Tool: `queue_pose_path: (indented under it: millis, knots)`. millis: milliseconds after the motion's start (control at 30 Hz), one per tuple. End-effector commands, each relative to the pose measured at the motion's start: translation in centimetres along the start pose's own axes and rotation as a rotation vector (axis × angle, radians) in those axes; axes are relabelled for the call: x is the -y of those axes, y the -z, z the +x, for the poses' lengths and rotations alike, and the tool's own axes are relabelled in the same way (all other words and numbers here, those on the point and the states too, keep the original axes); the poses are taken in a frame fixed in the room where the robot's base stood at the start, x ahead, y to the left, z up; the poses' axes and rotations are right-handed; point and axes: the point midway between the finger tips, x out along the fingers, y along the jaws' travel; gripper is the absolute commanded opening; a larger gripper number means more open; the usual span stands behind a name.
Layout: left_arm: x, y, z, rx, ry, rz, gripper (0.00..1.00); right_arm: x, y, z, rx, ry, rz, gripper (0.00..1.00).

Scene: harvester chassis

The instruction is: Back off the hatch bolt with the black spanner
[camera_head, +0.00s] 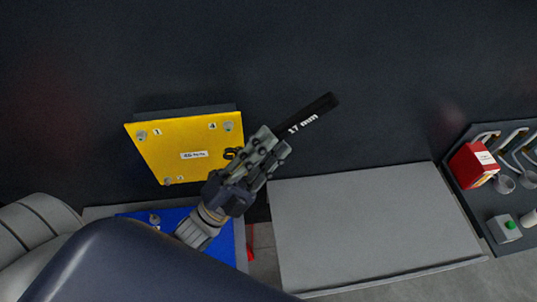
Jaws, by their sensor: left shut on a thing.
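The black spanner (308,116), marked "17 mm", is held by my left gripper (270,147), whose fingers are shut around its shank. Its plain end points up and right. Its dark ring end (232,153) shows left of the fingers, over the right edge of the yellow hatch (185,158). The hatch carries a bolt (141,135) by number 1, a bolt (228,126) by number 4 and another bolt (168,181) at lower left. Whether a bolt sits under the ring end, I cannot tell. The hatch's lower right corner is hidden by my gripper. My right gripper is not in view.
A blue surface (232,243) with a small bolt-like part (155,218) lies below the hatch. A bare grey platform (365,225) is at centre right. A dark tray (484,213) at far right holds a red box (472,165), grey hooked items and a green-buttoned box (504,228).

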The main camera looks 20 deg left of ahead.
Motion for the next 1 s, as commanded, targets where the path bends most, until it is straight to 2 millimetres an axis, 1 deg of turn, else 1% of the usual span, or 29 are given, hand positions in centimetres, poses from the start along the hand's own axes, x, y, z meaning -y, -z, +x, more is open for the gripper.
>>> queue_pose_path:
  millis: [233,367,467,800,1000]
  knots:
    - [0.0,0.0,0.0,-0.002,0.003,0.001,0.0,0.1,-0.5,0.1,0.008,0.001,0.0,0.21]
    - [0.0,-0.4,0.1,-0.002,0.003,0.001,0.0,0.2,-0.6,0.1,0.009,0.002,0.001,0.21]
    - [0.0,-1.1,0.4,-0.003,0.003,0.001,0.0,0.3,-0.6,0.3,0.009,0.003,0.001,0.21]
    - [-0.1,-4.5,1.9,-0.004,0.003,0.002,0.0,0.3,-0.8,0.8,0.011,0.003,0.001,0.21]
    - [0.0,-4.4,1.8,-0.002,0.003,0.001,0.0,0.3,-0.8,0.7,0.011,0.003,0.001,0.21]
